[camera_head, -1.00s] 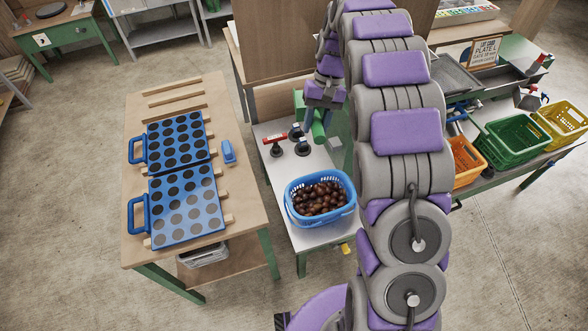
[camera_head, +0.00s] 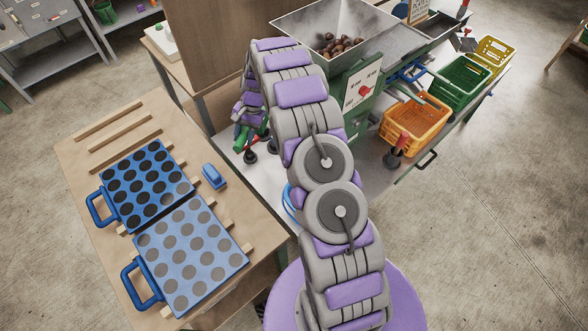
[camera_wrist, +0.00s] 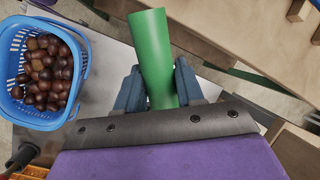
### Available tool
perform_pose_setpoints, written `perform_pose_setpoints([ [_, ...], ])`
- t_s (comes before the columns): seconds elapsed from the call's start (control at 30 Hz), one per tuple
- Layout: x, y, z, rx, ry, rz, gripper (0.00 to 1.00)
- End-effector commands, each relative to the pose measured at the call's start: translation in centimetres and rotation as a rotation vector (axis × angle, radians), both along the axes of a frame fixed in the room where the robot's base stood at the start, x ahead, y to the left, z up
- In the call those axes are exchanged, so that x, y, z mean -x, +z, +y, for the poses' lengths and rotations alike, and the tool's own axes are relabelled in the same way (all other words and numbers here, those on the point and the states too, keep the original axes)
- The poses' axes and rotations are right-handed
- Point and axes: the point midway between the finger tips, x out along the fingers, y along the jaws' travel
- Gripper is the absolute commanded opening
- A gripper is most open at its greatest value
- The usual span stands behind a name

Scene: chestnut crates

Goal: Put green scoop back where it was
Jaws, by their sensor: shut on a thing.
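My gripper (camera_wrist: 158,90) is shut on the green scoop (camera_wrist: 152,48) in the wrist view. The scoop's smooth green part sticks out past the fingers, and the rest is hidden between and behind them. In the head view, my gripper is small and partly hidden beside my arm, with a bit of the green scoop (camera_head: 239,138) showing above the metal table (camera_head: 266,178). A blue basket (camera_wrist: 72,102) of chestnuts (camera_wrist: 48,70) is at the left in the wrist view, apart from the scoop. In the head view my arm hides most of it.
A wooden bench (camera_head: 85,165) at left bears two blue trays (camera_head: 190,250) and a blue-handled tool (camera_head: 214,177). At right, a machine with a metal hopper (camera_head: 300,22) stands near orange (camera_head: 412,128), green (camera_head: 460,88) and yellow (camera_head: 490,58) crates.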

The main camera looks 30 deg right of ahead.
Motion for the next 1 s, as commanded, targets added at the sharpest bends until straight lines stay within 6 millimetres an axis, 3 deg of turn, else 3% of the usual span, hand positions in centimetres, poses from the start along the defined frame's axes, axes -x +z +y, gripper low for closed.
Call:
perform_pose_setpoints([
  [0.03, 0.1, -2.5, -0.5, -0.004, -0.057, 0.013, 0.0],
  [0.2, 0.2, -9.1, -2.8, -0.007, -0.267, 0.018, 0.0],
  [0.4, 1.0, -15.7, -6.0, -0.012, -0.484, 0.016, 0.0],
  [0.6, 1.9, -19.2, -7.6, -0.013, -0.602, 0.013, 0.0],
  [0.83, 2.3, -21.3, -7.8, -0.011, -0.633, 0.014, 0.0],
  [1.0, 2.2, -24.4, -8.0, -0.011, -0.631, 0.014, 0.0],
])
